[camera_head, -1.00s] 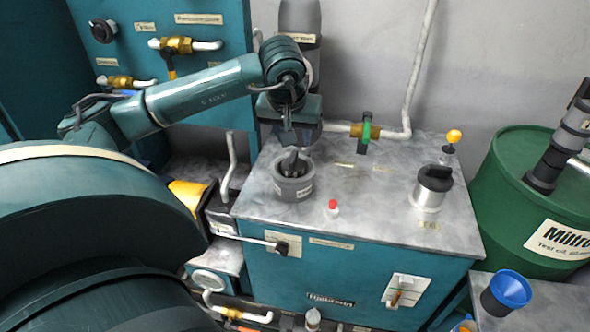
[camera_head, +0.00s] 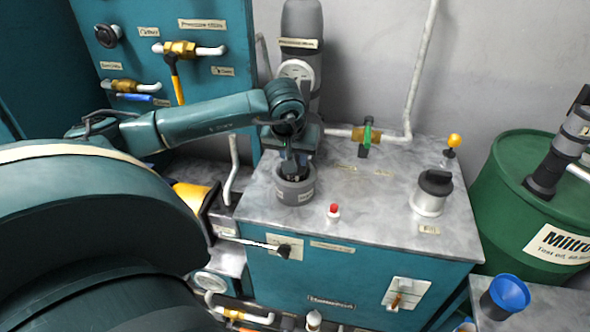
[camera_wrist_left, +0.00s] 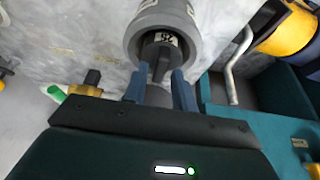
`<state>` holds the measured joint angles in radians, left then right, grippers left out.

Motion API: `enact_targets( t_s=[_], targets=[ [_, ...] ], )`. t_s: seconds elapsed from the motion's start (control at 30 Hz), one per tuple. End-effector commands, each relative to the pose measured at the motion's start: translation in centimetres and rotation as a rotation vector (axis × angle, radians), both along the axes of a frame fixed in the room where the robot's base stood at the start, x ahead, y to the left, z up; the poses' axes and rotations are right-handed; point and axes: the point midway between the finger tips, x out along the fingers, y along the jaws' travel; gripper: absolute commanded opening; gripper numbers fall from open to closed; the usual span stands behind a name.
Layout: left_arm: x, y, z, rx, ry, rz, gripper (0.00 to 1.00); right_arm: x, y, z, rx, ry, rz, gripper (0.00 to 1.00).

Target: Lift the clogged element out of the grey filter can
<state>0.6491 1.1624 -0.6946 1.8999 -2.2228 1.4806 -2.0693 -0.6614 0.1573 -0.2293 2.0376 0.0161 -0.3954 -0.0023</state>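The grey filter can (camera_head: 297,192) stands on the left part of the metal tank top. In the left wrist view the can (camera_wrist_left: 190,35) is seen from above, open at the top. The dark clogged element (camera_wrist_left: 161,54), with a pale label, is inside it. My left gripper (camera_head: 293,168) is pointing down at the can's mouth. In the left wrist view its two blue fingers (camera_wrist_left: 158,88) are apart, one on each side of the element's dark upper part. Whether they touch it cannot be told. My right gripper is not in view.
A red button (camera_head: 333,210) is just right of the can. A silver pot with a black top (camera_head: 431,193) stands farther right. A pipe with a green-handled valve (camera_head: 367,137) runs behind. A green drum (camera_head: 522,200) is at the right. The tank top's middle is clear.

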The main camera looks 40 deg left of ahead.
Motion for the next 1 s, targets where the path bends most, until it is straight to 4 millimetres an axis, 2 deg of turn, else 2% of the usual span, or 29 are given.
enact_targets(
  t_s=[0.07, 0.3, 0.83, 1.0],
  targets=[
    [0.0, 0.0, 0.0, 0.000, 0.000, 0.000, 0.20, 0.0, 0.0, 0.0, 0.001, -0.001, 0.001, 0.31],
    [0.0, 0.0, 0.0, 0.000, 0.000, 0.000, 0.01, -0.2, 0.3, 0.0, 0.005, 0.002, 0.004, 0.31],
    [0.0, 0.0, 0.2, 0.000, -0.002, 0.001, 0.00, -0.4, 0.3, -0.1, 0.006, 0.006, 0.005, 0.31],
    [0.1, 0.0, 2.0, 0.001, -0.006, 0.000, 0.00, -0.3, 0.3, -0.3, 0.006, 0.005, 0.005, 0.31]
  ],
)
